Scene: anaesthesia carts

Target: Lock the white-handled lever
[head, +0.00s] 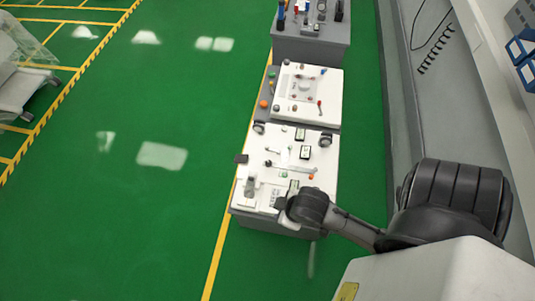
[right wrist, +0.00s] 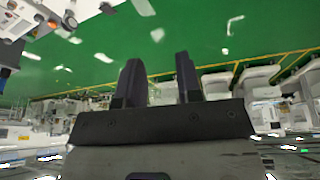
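The near white-topped cart panel (head: 262,182) carries what looks like a white-handled lever (head: 284,156) near its middle; it is small, and I cannot tell its exact position. My right arm comes in from the right, with its dark wrist over the near right part of this panel. In the head view the right fingers are mostly hidden by the wrist. In the right wrist view the right gripper (right wrist: 158,80) has its two dark fingers apart, with nothing between them. The lever cannot be made out surely in that view. My left gripper is not in view.
A second white-topped cart (head: 308,96) with a red-handled lever (head: 320,107) stands behind the near one. A grey cart (head: 311,40) with upright items is farther back. A grey wall base (head: 384,140) runs along the right. Green floor (head: 130,210) is free at left.

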